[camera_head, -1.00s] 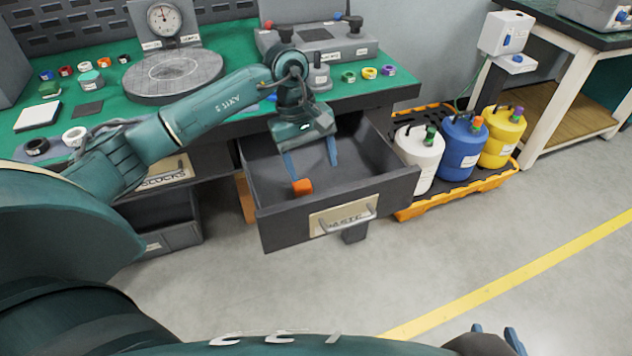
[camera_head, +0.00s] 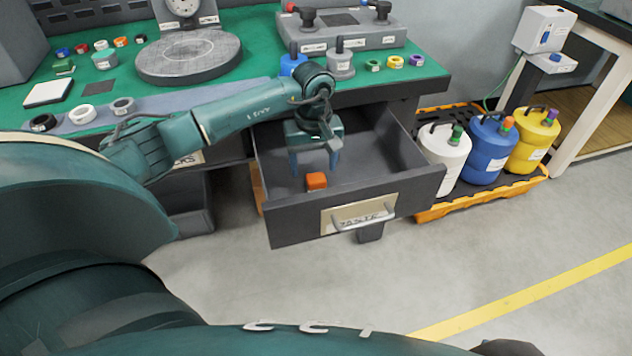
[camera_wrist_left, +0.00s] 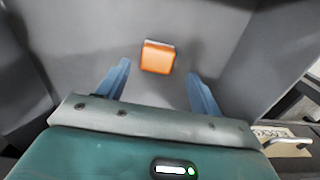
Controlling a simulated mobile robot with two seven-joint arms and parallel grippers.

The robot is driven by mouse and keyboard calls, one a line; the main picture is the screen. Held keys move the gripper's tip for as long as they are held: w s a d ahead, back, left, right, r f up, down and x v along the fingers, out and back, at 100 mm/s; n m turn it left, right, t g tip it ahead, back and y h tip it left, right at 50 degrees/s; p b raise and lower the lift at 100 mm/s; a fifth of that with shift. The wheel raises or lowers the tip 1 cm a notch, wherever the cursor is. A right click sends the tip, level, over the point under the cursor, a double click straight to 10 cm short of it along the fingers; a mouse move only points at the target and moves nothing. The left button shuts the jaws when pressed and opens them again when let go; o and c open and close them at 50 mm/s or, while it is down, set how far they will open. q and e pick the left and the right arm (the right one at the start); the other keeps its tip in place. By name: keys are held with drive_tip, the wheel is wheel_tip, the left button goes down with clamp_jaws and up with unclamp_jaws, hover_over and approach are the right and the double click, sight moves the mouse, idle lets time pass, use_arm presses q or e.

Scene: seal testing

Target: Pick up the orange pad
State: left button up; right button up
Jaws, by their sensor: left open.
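The orange pad (camera_head: 316,181) is a small block lying on the floor of the open grey drawer (camera_head: 285,225), near its front wall. It also shows in the left wrist view (camera_wrist_left: 158,57), just beyond the fingertips and roughly centred between them. My left gripper (camera_head: 314,168) points down into the drawer over the pad, with its two blue fingers apart and nothing between them. In the left wrist view the open fingers (camera_wrist_left: 158,72) stand to either side of the pad, with gaps on both sides. My right gripper's fingers are not visible.
The drawer's walls surround the left gripper; its front has a handle (camera_head: 365,220) and a waste label. The green bench top (camera_head: 270,40) behind holds a gauge stand (camera_head: 188,55), coloured rings and fixtures. White, blue and yellow canisters stand on a tray (camera_head: 440,208) to the right.

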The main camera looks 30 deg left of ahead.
sight(316, 176)
use_arm(q)
drive_tip(key=f, duration=0.4)
drive_tip(key=shift+w+d+f, duration=0.1)
drive_tip(key=shift+w+d, duration=0.1)
drive_tip(key=shift+c, duration=0.2)
drive_tip(key=c, duration=1)
